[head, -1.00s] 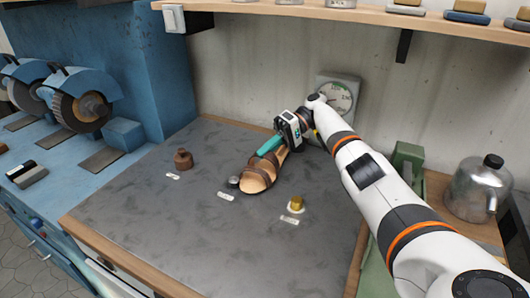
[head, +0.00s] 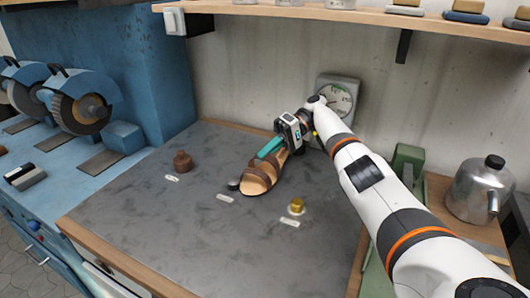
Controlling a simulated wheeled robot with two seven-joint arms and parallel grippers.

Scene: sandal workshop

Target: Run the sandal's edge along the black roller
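The brown strappy sandal (head: 258,178) is over the middle of the grey mat, its toe toward the front left and its heel end toward my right gripper. A teal piece (head: 270,147) shows between its straps and the gripper. The black roller (head: 234,185), a small dark round piece, is at the sandal's left edge, very close to it; I cannot tell if they touch. My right gripper (head: 284,138) appears shut at the sandal's heel end; its fingertips are mostly hidden. My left gripper is not in view.
On the grey mat (head: 150,220) stand a brown piece (head: 182,161) and a brass piece (head: 296,206), each by a white label. Blue grinding machines (head: 80,100) stand at left. A gauge (head: 338,95) is behind my gripper; a metal kettle (head: 474,190) is at right. The mat's front is clear.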

